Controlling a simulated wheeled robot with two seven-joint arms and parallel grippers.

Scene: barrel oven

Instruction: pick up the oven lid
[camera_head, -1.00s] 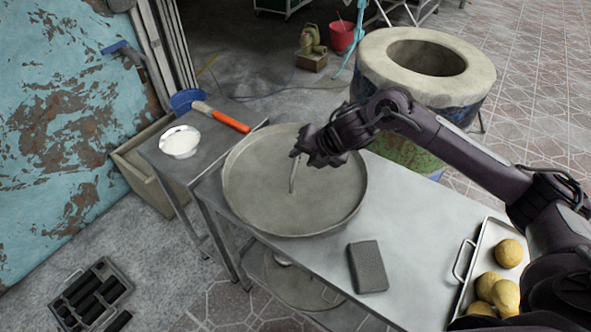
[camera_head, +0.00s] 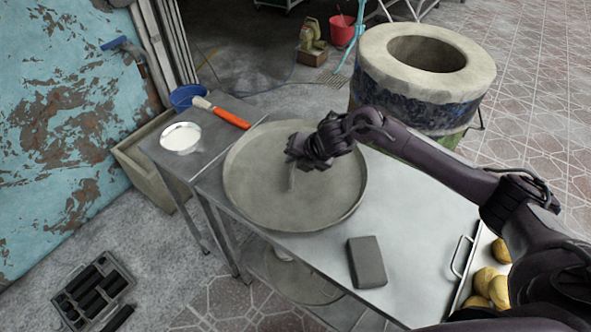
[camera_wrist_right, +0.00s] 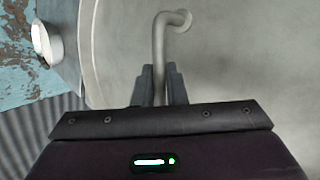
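The oven lid (camera_head: 262,205) is a large round grey metal disc with a raised rim, lying flat on the metal table. A bent rod handle (camera_head: 291,176) stands up from it. My right gripper (camera_head: 293,160) is over the lid, at the handle. In the right wrist view, the handle (camera_wrist_right: 161,50) runs between the two fingers (camera_wrist_right: 160,88), which press close on both sides of it. The handle's lower part is hidden behind the gripper there. The lid also fills much of the right wrist view (camera_wrist_right: 240,60). My left gripper is not in view.
A grey block (camera_head: 367,262) lies in front of the lid, and a tray (camera_head: 460,258) with yellowish rolls is at the right. A white-filled bowl (camera_head: 181,137) and an orange-handled brush (camera_head: 228,117) are left. The barrel oven (camera_head: 420,100) stands behind, its round top open.

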